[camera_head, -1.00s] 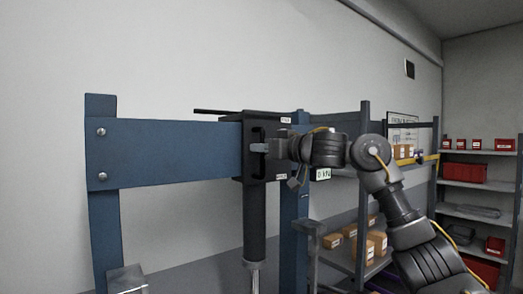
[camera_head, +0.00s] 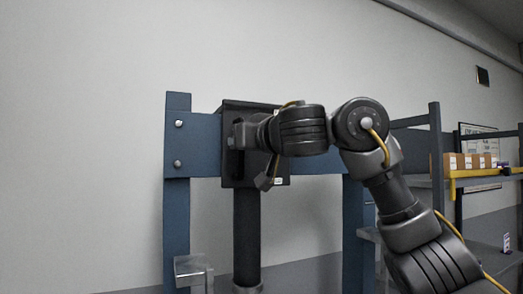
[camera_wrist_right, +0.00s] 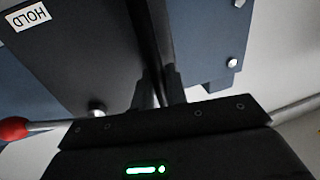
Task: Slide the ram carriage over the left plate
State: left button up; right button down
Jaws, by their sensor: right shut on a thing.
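The black ram carriage (camera_head: 228,171) sits on the blue crossbeam (camera_head: 207,128), close to the left post (camera_head: 178,220). Its dark ram cylinder (camera_head: 246,225) hangs straight down below it. My right gripper (camera_head: 232,143) is shut on the carriage's upright handle, which shows as a dark bar (camera_wrist_right: 153,40) between the fingers in the right wrist view. A pale metal block (camera_head: 192,268) stands low by the left post, left of the ram; I cannot tell whether it is the left plate. The ram's lower end is near the picture's bottom edge. My left gripper is not in view.
The right post (camera_head: 354,230) of the frame stands behind my right arm. Shelves with cardboard boxes (camera_head: 470,162) are farther right.

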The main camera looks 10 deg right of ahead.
jog(key=shift+s+a, duration=0.1)
jog(key=shift+a, duration=0.35)
jog(key=c, duration=1.6)
grip_release()
jog(key=shift+c, duration=0.2)
jog(key=shift+o, duration=0.7)
jog(key=shift+s+a, duration=0.1)
jog(key=shift+a, duration=0.15)
